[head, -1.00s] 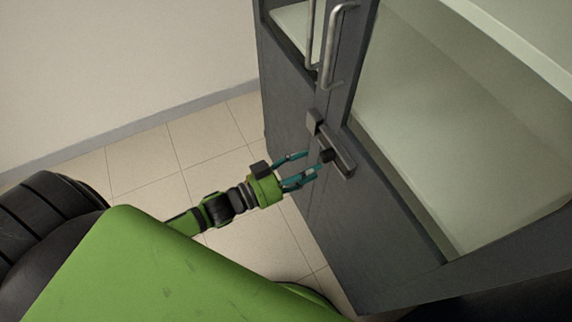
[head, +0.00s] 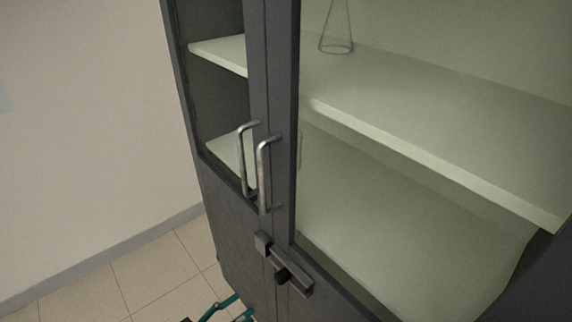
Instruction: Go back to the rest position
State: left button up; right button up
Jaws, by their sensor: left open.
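My left gripper (head: 232,310) shows only in part at the bottom edge of the head view. Its teal fingers are apart, with nothing seen between them. It is below and left of the dark sliding latch (head: 285,268) on the grey cabinet, apart from it in the picture. My right gripper is not in view.
The grey cabinet (head: 232,232) fills the middle and right, with two metal bar handles (head: 263,175) above the latch. A glass flask (head: 336,35) stands on the upper shelf (head: 420,115). Tiled floor (head: 150,280) and a bare wall (head: 90,130) lie at left.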

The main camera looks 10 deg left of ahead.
pick_arm(q)
jog(key=s+a+f+n+g+y, duration=0.2)
jog(key=a+f+y, duration=0.1)
jog(key=f, duration=0.7)
jog(key=s+a+f+n+g+y, duration=0.1)
jog(key=s+a+f+g+y, duration=0.15)
jog(key=f, duration=0.65)
jog(key=s+a+f+n+g+y, duration=0.1)
jog(key=s+a+f+n+y, duration=0.2)
jog(key=f, duration=0.7)
jog(key=s+d+f+g+y, duration=0.1)
jog(key=s+f+g, duration=0.3)
jog(key=s, duration=0.6)
jog(key=s+d+f+g+y, duration=0.1)
jog(key=s+f+g, duration=0.3)
jog(key=s+f, duration=0.4)
jog(key=s+d, duration=0.1)
jog(key=s, duration=0.2)
jog(key=shift+d+f+n, duration=0.15)
jog(key=shift+f+n, duration=0.15)
jog(key=shift+c, duration=1.1)
